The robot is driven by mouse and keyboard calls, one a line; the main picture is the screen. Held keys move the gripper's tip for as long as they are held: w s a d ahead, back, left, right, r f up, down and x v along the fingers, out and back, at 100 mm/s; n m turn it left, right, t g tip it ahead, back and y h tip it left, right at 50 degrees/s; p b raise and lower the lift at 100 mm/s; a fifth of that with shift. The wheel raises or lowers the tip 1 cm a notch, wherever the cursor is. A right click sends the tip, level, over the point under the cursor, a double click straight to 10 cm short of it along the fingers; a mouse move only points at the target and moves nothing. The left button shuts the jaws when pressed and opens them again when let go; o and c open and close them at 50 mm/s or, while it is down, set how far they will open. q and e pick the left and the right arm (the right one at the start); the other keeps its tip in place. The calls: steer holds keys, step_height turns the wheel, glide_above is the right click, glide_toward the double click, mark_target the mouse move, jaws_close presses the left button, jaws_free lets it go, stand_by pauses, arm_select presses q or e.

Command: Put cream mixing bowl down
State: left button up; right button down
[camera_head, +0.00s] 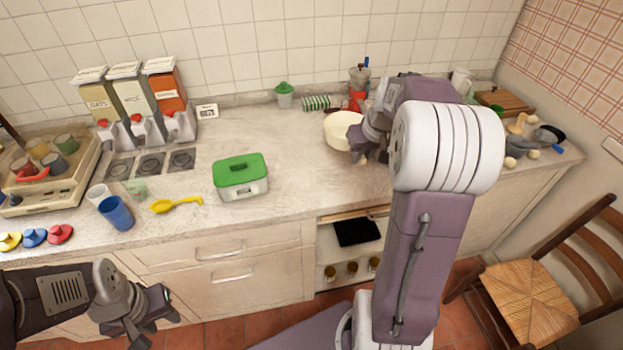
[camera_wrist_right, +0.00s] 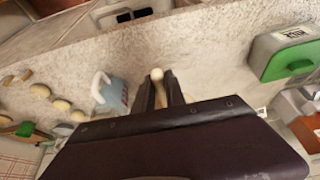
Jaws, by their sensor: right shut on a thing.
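The cream mixing bowl (camera_head: 341,133) is near the back of the counter in the head view, upright as far as I can see. My right gripper (camera_head: 364,154) reaches down at its right side and is shut on it; my arm hides part of this area. In the right wrist view, a narrow cream part shows between the fingers of my right gripper (camera_wrist_right: 159,92); the rest of the bowl is out of sight there. I cannot tell whether the bowl's base touches the counter. My left gripper (camera_head: 148,318) is low at the front left, away from the counter objects; its jaw gap is unclear.
A green-lidded box (camera_head: 240,185) stands left of the bowl, with clear counter (camera_head: 295,160) between. A red-based pot (camera_head: 358,88) stands behind the bowl. A blue cup (camera_head: 116,213) and yellow ladle (camera_head: 176,205) are at left. Eggs and a board (camera_head: 503,101) are at right.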

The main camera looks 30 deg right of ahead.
steer(key=w+a+f, duration=0.1)
steer(key=a+f, duration=0.1)
steer(key=a, duration=0.1)
steer(key=w+a+f, duration=0.1)
steer(key=a+f, duration=0.1)
steer(key=a, duration=0.1)
steer(key=w+a+f, duration=0.2)
steer(key=a, duration=0.1)
steer(key=shift+a+f, duration=0.3)
steer(key=shift+a, duration=0.05)
steer(key=shift+f, duration=2.15)
steer(key=c, duration=1.4)
jaws_free()
steer(key=v, duration=1.2)
steer(key=s+a+f+g, duration=0.1)
steer(key=s+a+f, duration=0.2)
steer(key=s+f, duration=0.1)
steer(key=s+a+f+n+g, duration=0.1)
steer(key=s+a+f, duration=0.2)
steer(key=s, duration=0.2)
steer(key=s+a+f+n+g+y+p, duration=0.1)
steer(key=s+a+f, duration=0.3)
steer(key=s, duration=0.1)
steer(key=shift+s+f, duration=0.15)
steer(key=shift+f, duration=0.25)
